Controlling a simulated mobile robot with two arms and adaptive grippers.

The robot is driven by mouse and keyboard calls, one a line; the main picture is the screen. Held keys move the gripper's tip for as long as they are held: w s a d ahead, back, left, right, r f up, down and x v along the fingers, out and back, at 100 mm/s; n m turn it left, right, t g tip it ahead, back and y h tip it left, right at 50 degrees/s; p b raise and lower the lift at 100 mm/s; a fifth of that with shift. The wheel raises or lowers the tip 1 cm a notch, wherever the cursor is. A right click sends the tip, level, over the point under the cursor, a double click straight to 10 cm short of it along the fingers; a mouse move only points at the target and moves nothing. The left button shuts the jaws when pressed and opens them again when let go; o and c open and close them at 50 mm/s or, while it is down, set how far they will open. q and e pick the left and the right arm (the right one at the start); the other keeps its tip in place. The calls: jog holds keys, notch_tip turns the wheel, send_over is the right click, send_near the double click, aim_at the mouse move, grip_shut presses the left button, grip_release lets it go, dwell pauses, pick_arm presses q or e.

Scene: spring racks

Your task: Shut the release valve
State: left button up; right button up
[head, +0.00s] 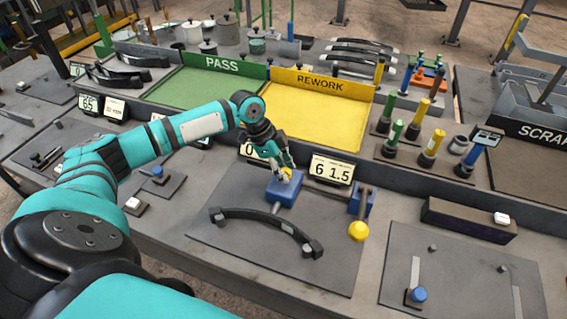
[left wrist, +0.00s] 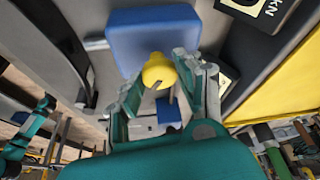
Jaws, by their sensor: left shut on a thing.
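A blue block (head: 284,192) stands on the dark fixture plate (head: 215,238), with a yellow knob (head: 287,173) on its top; I take this knob to be the release valve. My left gripper (head: 282,170) reaches down to it from above. In the left wrist view the gripper (left wrist: 160,85) has its fingers on both sides of the yellow knob (left wrist: 157,69), shut on it. The blue block (left wrist: 152,35) lies just beyond. The fingers partly hide the knob in the head view. My right gripper is not clearly in either view.
A black curved leaf spring (head: 262,222) lies in front of the block. A second blue block (head: 362,203) with a larger yellow knob (head: 358,231) stands to the right. A display (head: 332,170) reading "6 1.5" stands close behind. The yellow REWORK tray (head: 315,118) lies farther back.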

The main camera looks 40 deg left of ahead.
pick_arm(q)
jog(key=shift+w+r+m+g, duration=0.1)
jog(key=shift+m+g, duration=0.2)
jog(key=shift+m, duration=0.7)
jog(key=m+g, duration=0.1)
jog(key=m, duration=0.1)
jog(key=shift+w+m+h, duration=0.1)
jog(key=shift+m+h, duration=0.2)
jog(key=m+g+b, duration=0.1)
jog(key=m+g, duration=0.1)
jog(key=m, duration=0.3)
jog(key=shift+w+m+g+y+b, duration=0.1)
jog(key=shift+m+g+y+b, duration=0.3)
jog(key=shift+m, duration=0.6)
jog(key=o, duration=1.1)
